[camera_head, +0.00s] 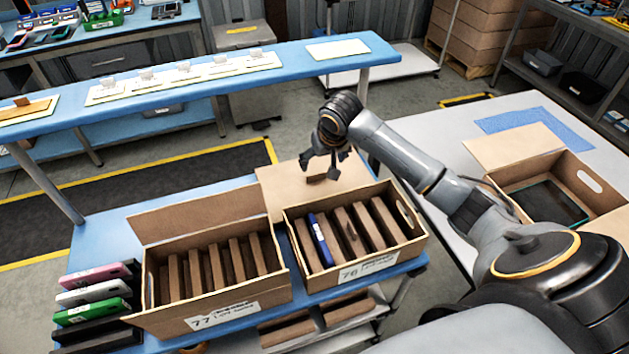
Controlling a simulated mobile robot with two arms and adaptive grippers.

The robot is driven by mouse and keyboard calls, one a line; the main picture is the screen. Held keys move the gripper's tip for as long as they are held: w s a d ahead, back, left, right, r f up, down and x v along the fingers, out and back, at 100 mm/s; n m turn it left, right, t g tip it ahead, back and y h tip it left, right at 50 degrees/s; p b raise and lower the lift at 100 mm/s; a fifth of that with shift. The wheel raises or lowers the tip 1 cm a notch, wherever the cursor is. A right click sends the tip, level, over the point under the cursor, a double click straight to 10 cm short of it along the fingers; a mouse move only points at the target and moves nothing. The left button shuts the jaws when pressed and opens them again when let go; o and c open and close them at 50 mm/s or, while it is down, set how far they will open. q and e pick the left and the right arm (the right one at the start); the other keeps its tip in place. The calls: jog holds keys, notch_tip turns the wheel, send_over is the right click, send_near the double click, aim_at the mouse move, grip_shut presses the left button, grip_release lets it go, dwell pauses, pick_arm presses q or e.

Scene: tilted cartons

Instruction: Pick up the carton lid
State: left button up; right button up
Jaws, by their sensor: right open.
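My right gripper (323,160) is open and points down above a brown cardboard lid (277,181) behind the carton marked 76 (409,250). I cannot tell whether its fingers touch the lid. The lid lies tilted back from that carton and has a dark slot-like mark below the fingers. The carton is open, with brown dividers and one blue device (321,240) standing in it. To its left stands the open carton marked 77 (270,298), with brown dividers and its own raised lid (190,214). My left gripper is not in view.
Pink, white and green devices (92,311) sit in a dark rack left of carton 77. A raised blue shelf (225,86) with small clear pieces runs behind the cartons. Another open carton (484,178) stands on the white table at right, beyond my right arm.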

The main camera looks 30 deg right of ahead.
aim_at(317, 174)
jog(key=x, duration=0.4)
jog(key=shift+w+d+f, duration=0.1)
jog(key=shift+w+f, duration=0.15)
jog(key=shift+f, duration=0.05)
jog(key=shift+w+d+f+p, duration=0.1)
jog(key=shift+w+f+p, duration=0.25)
jog(key=shift+f, duration=0.3)
jog(key=x, duration=0.3)
jog(key=shift+w+d+f+p, duration=0.1)
jog(key=shift+w+f+p, duration=0.1)
jog(key=shift+p, duration=0.1)
jog(key=shift+w+f, duration=0.15)
jog(key=shift+f, duration=0.2)
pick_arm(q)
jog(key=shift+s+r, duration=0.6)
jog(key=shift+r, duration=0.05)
pick_arm(e)
jog(key=c, duration=1.1)
